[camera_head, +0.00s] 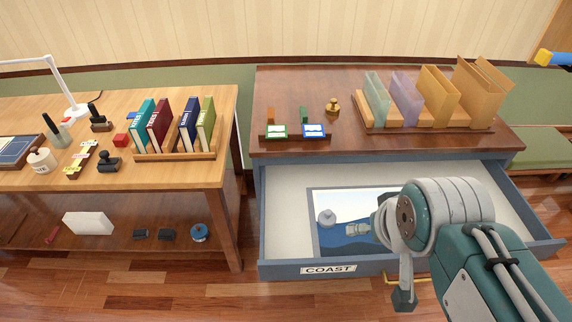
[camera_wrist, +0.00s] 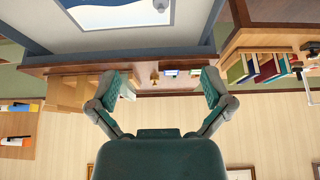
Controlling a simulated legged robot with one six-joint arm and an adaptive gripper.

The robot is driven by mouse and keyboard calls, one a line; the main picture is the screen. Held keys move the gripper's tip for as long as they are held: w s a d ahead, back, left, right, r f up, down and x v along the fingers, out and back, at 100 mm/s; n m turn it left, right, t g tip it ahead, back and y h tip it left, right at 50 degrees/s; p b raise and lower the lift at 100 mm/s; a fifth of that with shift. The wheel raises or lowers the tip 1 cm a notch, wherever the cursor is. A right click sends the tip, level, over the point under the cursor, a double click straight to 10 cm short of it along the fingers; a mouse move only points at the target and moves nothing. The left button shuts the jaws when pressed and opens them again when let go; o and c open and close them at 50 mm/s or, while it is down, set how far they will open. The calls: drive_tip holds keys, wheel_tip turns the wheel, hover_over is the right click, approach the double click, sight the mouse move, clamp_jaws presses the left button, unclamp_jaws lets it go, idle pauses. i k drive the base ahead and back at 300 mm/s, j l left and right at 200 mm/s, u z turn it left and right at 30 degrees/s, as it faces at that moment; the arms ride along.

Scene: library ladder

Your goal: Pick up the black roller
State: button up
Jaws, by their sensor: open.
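Several small black items stand on the left wooden table. One is a low black piece with a knob (camera_head: 108,161), and behind it is a black-handled piece on a dark base (camera_head: 99,119). I cannot tell for sure which is the black roller. Two small dark blocks (camera_head: 154,234) lie on the lower shelf. My gripper (camera_wrist: 163,86) is open and empty in the wrist view, fingers spread apart. In the head view it is largely hidden by my arm, over the open drawer, well to the right of the black items.
The open blue drawer (camera_head: 282,252), labelled COAST, juts from the right cabinet and holds a picture (camera_head: 318,240). The cabinet top (camera_head: 355,90) bears a brass bell (camera_head: 332,105) and a folder rack (camera_head: 450,128). Books (camera_head: 158,122) stand upright on the left table. A gap separates the two furniture pieces.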

sight(106, 163)
drive_tip(key=u, duration=1.55)
drive_tip(key=z, duration=1.8)
drive_tip(key=u, duration=1.8)
drive_tip(key=i+j+z, duration=0.1)
drive_tip(key=i+j, duration=0.2)
drive_tip(key=i, duration=0.25)
drive_tip(key=i+j+z, duration=0.1)
drive_tip(key=i+j, duration=0.3)
drive_tip(key=i, duration=0.15)
